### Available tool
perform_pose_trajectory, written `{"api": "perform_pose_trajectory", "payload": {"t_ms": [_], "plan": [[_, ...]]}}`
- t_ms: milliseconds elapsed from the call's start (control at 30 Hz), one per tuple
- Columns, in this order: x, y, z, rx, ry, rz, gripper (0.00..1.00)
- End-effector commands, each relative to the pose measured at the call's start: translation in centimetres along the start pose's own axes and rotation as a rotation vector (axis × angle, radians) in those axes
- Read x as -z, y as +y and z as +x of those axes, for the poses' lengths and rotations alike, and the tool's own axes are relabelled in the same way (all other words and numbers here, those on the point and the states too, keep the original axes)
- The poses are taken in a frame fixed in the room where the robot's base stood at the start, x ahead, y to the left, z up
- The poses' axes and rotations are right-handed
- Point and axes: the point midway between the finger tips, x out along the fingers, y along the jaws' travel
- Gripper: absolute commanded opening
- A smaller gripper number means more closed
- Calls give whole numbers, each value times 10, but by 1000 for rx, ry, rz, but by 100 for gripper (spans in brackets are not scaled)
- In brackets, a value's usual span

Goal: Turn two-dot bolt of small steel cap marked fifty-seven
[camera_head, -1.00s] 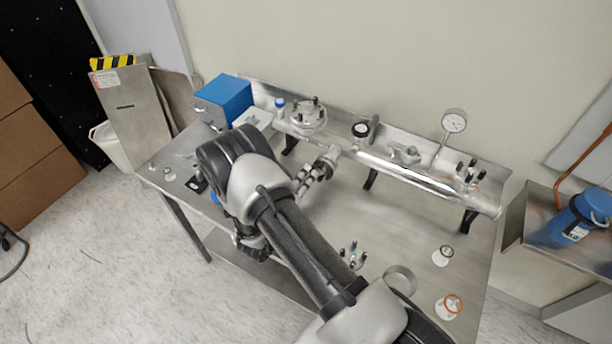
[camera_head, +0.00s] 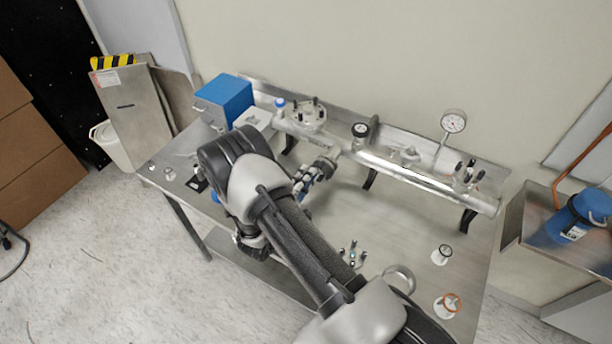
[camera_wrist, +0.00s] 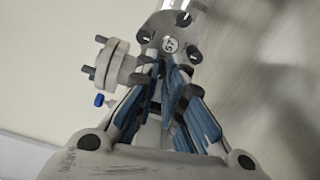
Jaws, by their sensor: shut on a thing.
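The small steel cap (camera_wrist: 157,30) marked 57 is at the top middle of the wrist view, with dark bolts around its number. Three bolts show clear of my fingers; their dot marks are too small to read. My gripper (camera_wrist: 163,68) has its blue-padded fingers closed at the lower left edge of the cap, on what looks like a bolt there. That bolt is mostly hidden between the fingertips, so I cannot tell its dots. In the head view my gripper (camera_head: 318,174) is at the near side of the long steel tube (camera_head: 400,175), partly hidden by my arm.
A bolted flange (camera_wrist: 110,62) with a blue knob (camera_wrist: 99,99) stands left of my fingers. On the bench a blue box (camera_head: 225,100) is at back left, a pressure gauge (camera_head: 453,122) rises behind the tube, and a bolted fitting (camera_head: 352,256) and a grey ring (camera_head: 398,278) lie in front.

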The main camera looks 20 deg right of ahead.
Motion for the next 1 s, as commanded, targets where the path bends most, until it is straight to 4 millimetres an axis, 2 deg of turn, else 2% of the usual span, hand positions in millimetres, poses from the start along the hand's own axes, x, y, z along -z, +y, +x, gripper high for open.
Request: {"api": "perform_pose_trajectory", "payload": {"t_ms": [400,433,600,867,1000], "plan": [[-1,-1,0,1,-1,-9,0],[-1,-1,0,1,-1,-9,10],[0,0,0,1,-1,-8,20],[0,0,0,0,0,-7,20],[1,0,-9,1,2,-7,20]]}}
